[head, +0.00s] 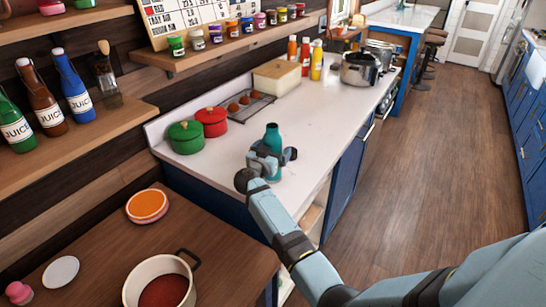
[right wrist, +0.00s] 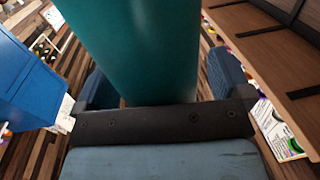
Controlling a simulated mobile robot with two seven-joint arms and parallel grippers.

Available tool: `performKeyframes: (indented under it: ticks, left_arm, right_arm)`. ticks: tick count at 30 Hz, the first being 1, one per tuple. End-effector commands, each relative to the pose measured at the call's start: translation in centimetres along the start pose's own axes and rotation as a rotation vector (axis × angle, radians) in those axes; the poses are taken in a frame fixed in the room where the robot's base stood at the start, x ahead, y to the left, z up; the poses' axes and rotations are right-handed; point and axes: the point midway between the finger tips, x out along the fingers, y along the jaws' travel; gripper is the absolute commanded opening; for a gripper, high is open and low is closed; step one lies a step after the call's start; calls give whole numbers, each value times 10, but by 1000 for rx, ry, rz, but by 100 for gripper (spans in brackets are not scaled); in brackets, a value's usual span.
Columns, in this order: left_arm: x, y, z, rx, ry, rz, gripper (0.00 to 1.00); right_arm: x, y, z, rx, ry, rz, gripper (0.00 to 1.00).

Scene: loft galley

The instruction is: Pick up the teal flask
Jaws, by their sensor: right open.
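The teal flask (head: 272,137) stands upright near the front edge of the white counter. My right gripper (head: 275,157) is at the flask's lower body, with its jaws open. In the right wrist view, the flask (right wrist: 135,45) rises between the two blue-padded fingers (right wrist: 160,88), close to the palm. A gap shows between the flask and the right finger; whether the left finger touches it I cannot tell. The gripper hides part of the flask's lower side in the head view. My left gripper is not in view.
A green pot (head: 186,138) and a red pot (head: 211,122) stand left of the flask. Behind are a rack of buns (head: 246,104), a cream box (head: 277,76), bottles and a steel pot (head: 361,69). The white counter (head: 325,105) right of the flask is clear.

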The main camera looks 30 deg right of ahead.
Motion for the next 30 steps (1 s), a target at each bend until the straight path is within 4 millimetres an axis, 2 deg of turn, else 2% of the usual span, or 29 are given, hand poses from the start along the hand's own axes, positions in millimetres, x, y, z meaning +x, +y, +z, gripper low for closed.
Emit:
performKeyframes:
  ticks: [1, 10, 18, 23, 26, 30]
  left_arm:
    - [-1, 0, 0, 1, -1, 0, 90]
    - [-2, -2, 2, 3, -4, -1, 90]
    - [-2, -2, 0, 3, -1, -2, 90]
    - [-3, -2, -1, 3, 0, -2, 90]
    - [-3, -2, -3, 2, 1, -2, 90]
    - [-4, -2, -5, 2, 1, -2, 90]
  right_arm:
    - [0, 0, 0, 0, 0, 0, 97]
    - [0, 0, 0, -1, 0, 0, 29]
    - [0, 0, -2, 0, 0, 0, 29]
    - [0, 0, -12, 2, 1, 0, 29]
    - [0, 0, -27, 5, 2, 1, 29]
    - [0, -1, -58, 7, 3, 0, 29]
